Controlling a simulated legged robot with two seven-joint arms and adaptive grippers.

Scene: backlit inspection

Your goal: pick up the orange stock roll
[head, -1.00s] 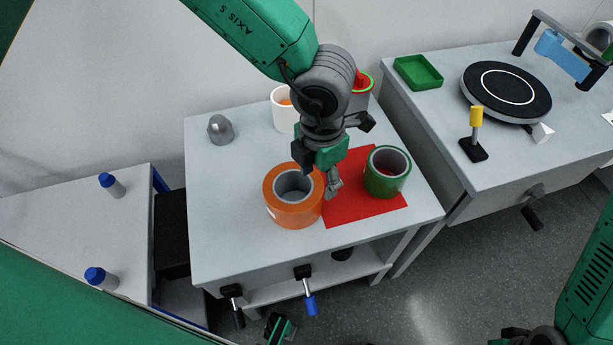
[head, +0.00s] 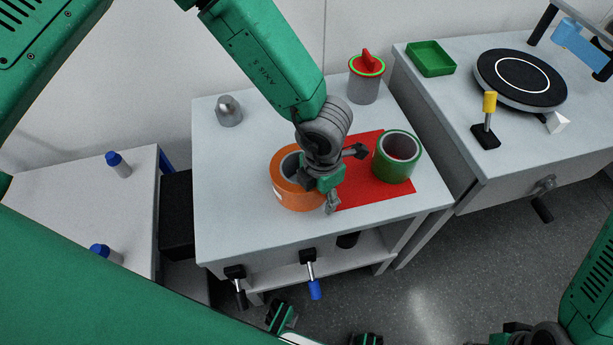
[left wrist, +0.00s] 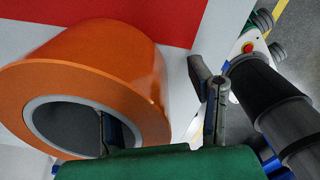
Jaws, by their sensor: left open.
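The orange stock roll (head: 295,195) stands on the grey table with its hole facing up, beside the red sheet. It also shows large in the left wrist view (left wrist: 130,70), with a grey core around the hole. My left gripper (head: 320,192) is open and points down at the right part of the roll. In the left wrist view one finger shows over the hole and the other lies outside the roll's right side, so the roll's wall is between the fingers (left wrist: 157,105). I cannot tell how deep the fingers reach.
A green roll (head: 382,162) stands on the red sheet (head: 378,195), right of the gripper. A grey can with a red-green top (head: 364,88) and a grey domed piece (head: 229,111) stand further back. Table handles (head: 312,278) stick out in front.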

